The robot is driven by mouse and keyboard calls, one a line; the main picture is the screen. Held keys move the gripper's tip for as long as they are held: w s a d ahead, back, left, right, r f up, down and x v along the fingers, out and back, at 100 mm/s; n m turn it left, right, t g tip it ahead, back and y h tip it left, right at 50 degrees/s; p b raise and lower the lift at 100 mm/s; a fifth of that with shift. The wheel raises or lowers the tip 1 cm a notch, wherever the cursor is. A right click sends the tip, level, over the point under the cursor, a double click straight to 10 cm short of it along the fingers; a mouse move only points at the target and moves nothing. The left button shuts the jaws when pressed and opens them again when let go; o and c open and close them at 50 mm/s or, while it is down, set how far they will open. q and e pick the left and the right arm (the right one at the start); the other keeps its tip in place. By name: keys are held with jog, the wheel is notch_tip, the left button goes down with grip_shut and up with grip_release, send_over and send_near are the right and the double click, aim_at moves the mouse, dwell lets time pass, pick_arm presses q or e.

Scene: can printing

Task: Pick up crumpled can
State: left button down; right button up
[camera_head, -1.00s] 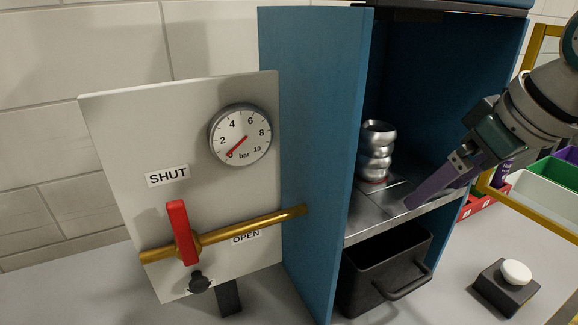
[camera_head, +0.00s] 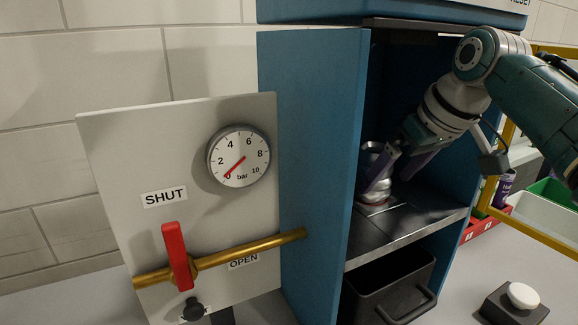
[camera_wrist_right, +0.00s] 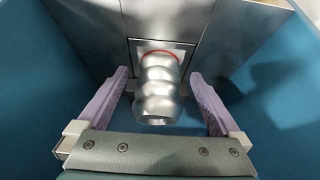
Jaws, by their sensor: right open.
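The crumpled can (camera_head: 377,189) is silver with bulging rings and stands on the metal shelf inside the blue cabinet. In the head view my right gripper partly hides it. In the right wrist view the can (camera_wrist_right: 160,88) sits between the two purple fingers, with a gap on each side and a red ring at its far end. My right gripper (camera_head: 393,172) reaches into the cabinet and is open around the can; it also shows in the right wrist view (camera_wrist_right: 160,88). My left gripper is not in view.
The blue cabinet's side wall (camera_head: 315,150) stands close left of the can. A black bin (camera_head: 372,290) is below the shelf (camera_head: 425,212). A panel with a gauge (camera_head: 239,157) and red valve handle (camera_head: 177,255) is at left. A white-topped button (camera_head: 522,296) is at lower right.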

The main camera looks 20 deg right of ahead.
jog(key=shift+w, duration=0.35)
jog(key=shift+w+a, duration=0.15)
jog(key=shift+w, duration=0.85)
jog(key=shift+b+x, duration=0.4)
jog(key=shift+x, duration=0.65)
jog(key=shift+w+f, duration=0.2)
jog(key=shift+f, duration=0.2)
jog(key=shift+c, duration=0.2)
jog(key=c, duration=1.2)
jog(key=shift+r, duration=0.1)
jog(key=shift+c, duration=0.2)
